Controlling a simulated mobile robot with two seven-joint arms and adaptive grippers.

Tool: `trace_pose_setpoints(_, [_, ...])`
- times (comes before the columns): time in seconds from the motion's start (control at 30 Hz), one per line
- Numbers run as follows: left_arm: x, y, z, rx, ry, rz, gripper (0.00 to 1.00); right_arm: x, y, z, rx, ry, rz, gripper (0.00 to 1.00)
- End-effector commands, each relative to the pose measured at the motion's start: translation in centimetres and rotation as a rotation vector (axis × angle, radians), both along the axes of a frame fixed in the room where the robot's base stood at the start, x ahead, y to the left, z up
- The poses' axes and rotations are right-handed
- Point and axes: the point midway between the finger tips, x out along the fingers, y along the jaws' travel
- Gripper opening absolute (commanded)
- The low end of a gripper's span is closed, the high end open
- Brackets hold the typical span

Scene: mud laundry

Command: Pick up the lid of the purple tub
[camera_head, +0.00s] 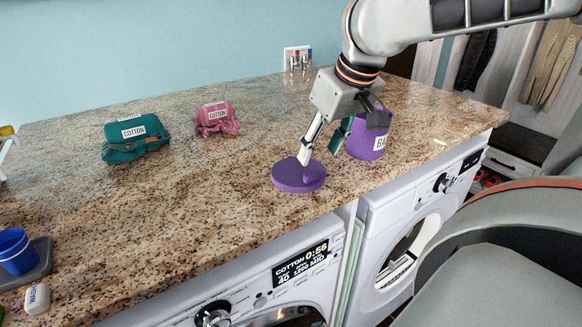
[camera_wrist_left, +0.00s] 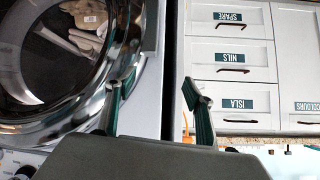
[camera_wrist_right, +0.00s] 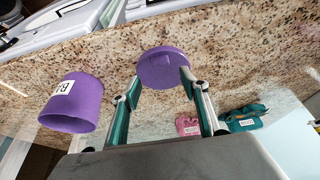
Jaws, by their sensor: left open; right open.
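The purple lid (camera_head: 290,182) is a round disc with a raised grip on top, lying flat on the speckled counter. The open purple tub (camera_head: 362,142) with a white label stands just right of it. My right gripper (camera_head: 318,156) is open and empty, tilted down over the lid. In the right wrist view my right gripper (camera_wrist_right: 160,90) has its fingertips on either side of the lid's near part (camera_wrist_right: 163,72); contact cannot be told. The tub shows there at left (camera_wrist_right: 80,112).
A teal bundle (camera_head: 134,140) and a pink bundle (camera_head: 216,119) lie on the counter's left half. A blue cup (camera_head: 16,252) on a grey tray and a white bar (camera_head: 37,299) sit at front left. Machines stand below the counter edge. The middle left of the counter is clear.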

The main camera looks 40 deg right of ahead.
Motion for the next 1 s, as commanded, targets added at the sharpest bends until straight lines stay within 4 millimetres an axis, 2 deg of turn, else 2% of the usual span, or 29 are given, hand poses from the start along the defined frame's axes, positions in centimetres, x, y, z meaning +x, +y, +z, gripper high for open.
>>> trace_pose_setpoints(0.3, [-1.3,0.2,-0.9,0.009,0.024,-0.008,0.53,1.0,0.1,-3.2,0.002,0.004,0.004,0.44])
trace_pose_setpoints(0.5, [-1.2,0.4,-0.8,0.015,0.023,-0.013,0.53,1.9,0.2,-5.6,0.002,0.004,0.003,0.44])
trace_pose_setpoints(0.63, [-0.9,0.4,-0.6,0.014,0.016,-0.012,0.53,2.3,0.1,-6.4,0.002,0.001,0.002,0.44])
trace_pose_setpoints(0.9, [-0.1,0.2,-0.2,0.007,0.004,-0.005,0.53,2.4,0.0,-6.6,0.000,-0.002,0.001,0.44])
trace_pose_setpoints(0.93, [-0.1,0.2,-0.2,0.006,0.004,-0.004,0.53,2.4,0.0,-6.6,0.000,-0.002,0.001,0.42])
trace_pose_setpoints(1.0, [-0.1,0.1,-0.2,0.002,0.005,-0.001,0.53,2.4,0.0,-6.6,0.000,-0.002,0.001,0.24])
